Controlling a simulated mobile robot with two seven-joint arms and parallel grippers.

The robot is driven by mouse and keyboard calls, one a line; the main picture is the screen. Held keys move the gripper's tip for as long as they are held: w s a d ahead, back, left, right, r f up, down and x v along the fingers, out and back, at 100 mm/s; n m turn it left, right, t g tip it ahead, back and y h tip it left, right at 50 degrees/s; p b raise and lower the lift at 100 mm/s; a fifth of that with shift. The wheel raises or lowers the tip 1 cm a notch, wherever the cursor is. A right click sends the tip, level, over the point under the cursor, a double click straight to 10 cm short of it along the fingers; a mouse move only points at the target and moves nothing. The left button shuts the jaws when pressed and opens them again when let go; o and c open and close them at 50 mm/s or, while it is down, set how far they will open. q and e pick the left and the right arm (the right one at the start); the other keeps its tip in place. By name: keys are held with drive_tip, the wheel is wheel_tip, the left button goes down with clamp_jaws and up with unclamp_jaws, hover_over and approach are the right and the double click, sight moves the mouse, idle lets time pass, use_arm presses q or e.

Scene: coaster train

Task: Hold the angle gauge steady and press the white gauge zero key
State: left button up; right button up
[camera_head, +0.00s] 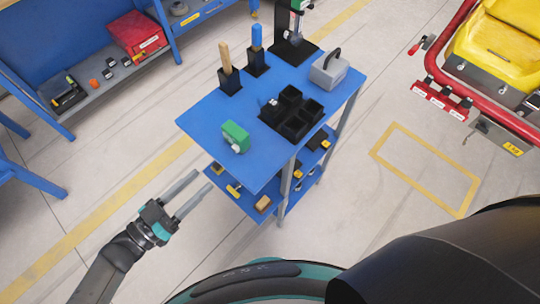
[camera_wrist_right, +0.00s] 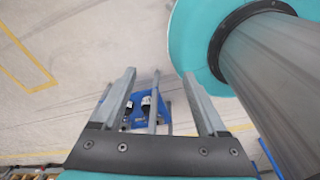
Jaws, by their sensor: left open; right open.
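A small green block-shaped device (camera_head: 235,137) with a pale front face sits near the front left edge of the blue cart top (camera_head: 205,124). It looks most like the angle gauge, but I cannot tell for certain. A white key is too small to make out. My left gripper (camera_head: 204,181) is open and empty, in front of the cart's left side, lower left of the green device and apart from it. My right gripper (camera_wrist_right: 159,75) is open and empty in the right wrist view, above the floor, with part of a blue cart beyond its fingers. It is not visible in the head view.
The cart top also holds a black compartment tray (camera_head: 291,113), a grey box with a handle (camera_head: 329,69), two holders with a wooden (camera_head: 225,58) and a blue handle (camera_head: 257,37), and a black stand (camera_head: 295,50). A red-railed yellow unit (camera_head: 495,45) stands right. Floor around the cart is clear.

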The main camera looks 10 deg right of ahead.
drive_tip(key=w+d+r+t+y, duration=0.1)
drive_tip(key=w+r+t, duration=0.15)
drive_tip(key=w, duration=0.35)
drive_tip(key=w+d+r+t, duration=0.1)
drive_tip(key=w+r, duration=0.3)
drive_tip(key=w, duration=0.2)
drive_tip(key=n+t+y, duration=0.5)
drive_tip(key=t+y, duration=0.2)
drive_tip(key=y, duration=0.1)
approach(238, 132)
drive_tip(key=x, duration=1.1)
drive_tip(key=shift+c, duration=0.2)
clamp_jaws()
